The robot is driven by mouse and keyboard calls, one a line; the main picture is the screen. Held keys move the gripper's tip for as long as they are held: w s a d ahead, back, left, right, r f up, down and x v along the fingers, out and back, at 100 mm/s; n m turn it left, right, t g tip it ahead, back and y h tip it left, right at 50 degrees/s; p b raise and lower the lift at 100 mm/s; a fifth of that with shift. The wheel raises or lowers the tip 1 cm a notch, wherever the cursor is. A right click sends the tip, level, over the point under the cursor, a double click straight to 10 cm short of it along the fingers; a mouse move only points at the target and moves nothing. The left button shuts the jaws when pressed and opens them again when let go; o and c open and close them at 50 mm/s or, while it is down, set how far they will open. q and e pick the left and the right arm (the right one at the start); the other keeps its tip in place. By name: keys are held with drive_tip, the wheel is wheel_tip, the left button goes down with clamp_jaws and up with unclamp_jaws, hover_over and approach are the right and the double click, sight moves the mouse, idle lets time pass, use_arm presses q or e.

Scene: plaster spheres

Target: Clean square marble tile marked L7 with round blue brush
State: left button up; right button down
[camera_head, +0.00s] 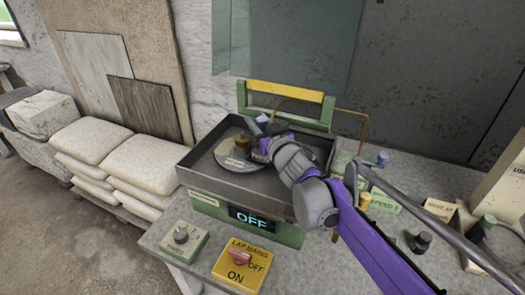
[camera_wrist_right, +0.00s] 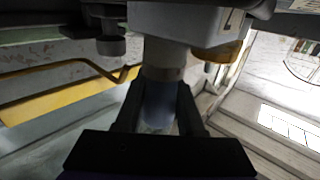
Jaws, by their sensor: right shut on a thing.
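My right gripper (camera_head: 262,130) reaches over the open tray of a green machine. In the right wrist view its dark fingers (camera_wrist_right: 160,105) are shut on a blue-grey cylinder (camera_wrist_right: 159,98). This cylinder meets a pale block (camera_wrist_right: 185,22) with a partly visible dark mark; I cannot tell whether it is the brush. A blue-grey piece (camera_head: 261,119) also shows by the gripper in the head view. I cannot make out a square marble tile marked L7. My left gripper is not in view.
The machine's tray (camera_head: 190,166) holds a round grey disc (camera_head: 226,153), and its display (camera_head: 251,218) reads OFF. A yellow handle bar (camera_head: 285,91) stands behind. A yellow LAP MAINS switch box (camera_head: 240,262) and a knob box (camera_head: 180,240) sit in front. Pale sacks (camera_head: 150,165) lie at left.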

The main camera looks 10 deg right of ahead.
drive_tip(key=shift+s+a, duration=0.2)
drive_tip(key=shift+s, duration=0.05)
drive_tip(key=shift+s+a+p, duration=0.45)
drive_tip(key=shift+s+p, duration=0.05)
drive_tip(key=shift+s, duration=0.15)
drive_tip(key=shift+w+d+r, duration=0.4)
drive_tip(key=shift+w+r, duration=0.1)
drive_tip(key=shift+r, duration=0.2)
drive_tip(key=shift+f+b, duration=0.35)
drive_tip(key=shift+f, duration=0.4)
idle(0.3)
drive_tip(key=shift+w+d, duration=0.3)
drive_tip(key=shift+w, duration=0.2)
